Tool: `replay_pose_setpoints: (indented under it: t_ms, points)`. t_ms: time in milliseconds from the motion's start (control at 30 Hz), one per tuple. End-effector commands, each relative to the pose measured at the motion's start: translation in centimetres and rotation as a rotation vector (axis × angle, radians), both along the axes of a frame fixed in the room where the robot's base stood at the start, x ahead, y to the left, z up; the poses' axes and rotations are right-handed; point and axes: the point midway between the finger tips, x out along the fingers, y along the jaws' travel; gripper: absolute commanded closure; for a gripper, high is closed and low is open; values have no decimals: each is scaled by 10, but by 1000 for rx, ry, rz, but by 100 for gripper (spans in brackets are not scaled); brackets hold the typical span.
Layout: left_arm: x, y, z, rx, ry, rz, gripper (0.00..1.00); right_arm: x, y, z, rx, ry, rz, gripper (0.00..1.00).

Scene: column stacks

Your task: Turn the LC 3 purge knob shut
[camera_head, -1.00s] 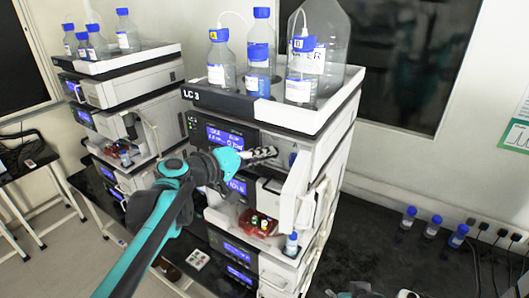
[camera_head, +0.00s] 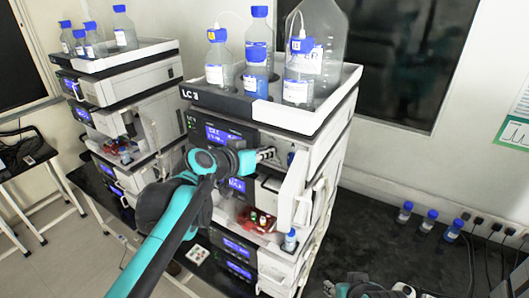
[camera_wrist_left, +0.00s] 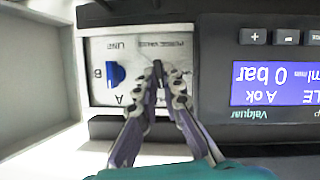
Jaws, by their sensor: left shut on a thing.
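The LC 3 stack (camera_head: 222,101) stands in the middle of the head view, its name on the top tray's front edge. My left gripper (camera_head: 268,154) reaches its front at the valve panel beside the open white door. In the left wrist view the picture is upside down. There my left gripper (camera_wrist_left: 158,72) has its fingertips close together at the purge valve label, shut on the purge knob, which the fingers mostly hide. A blue half-round piece (camera_wrist_left: 116,74) shows left of the fingers, apart from them. What seems my right gripper (camera_head: 365,288) is at the bottom edge, partly cut off.
Blue-capped bottles (camera_head: 256,66) stand in the top tray. The open white door (camera_head: 292,190) lies close right of my left gripper. A display (camera_wrist_left: 272,84) reads 0 bar. Another stack (camera_head: 115,72) stands left. Small bottles (camera_head: 429,220) stand on the black bench at right.

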Motion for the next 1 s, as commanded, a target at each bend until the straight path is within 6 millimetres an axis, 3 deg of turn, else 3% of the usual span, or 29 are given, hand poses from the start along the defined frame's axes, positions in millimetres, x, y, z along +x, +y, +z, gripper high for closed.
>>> replay_pose_setpoints:
  t_ms: [400,933,1000]
  points:
    - [-1,-2,0,153,-88,0,100,0,0,0,0,0,0,60]
    - [-1,-2,0,173,-100,1,100,0,0,0,0,0,0,60]
    - [-1,-2,0,172,-99,0,77,0,0,0,0,0,0,60]
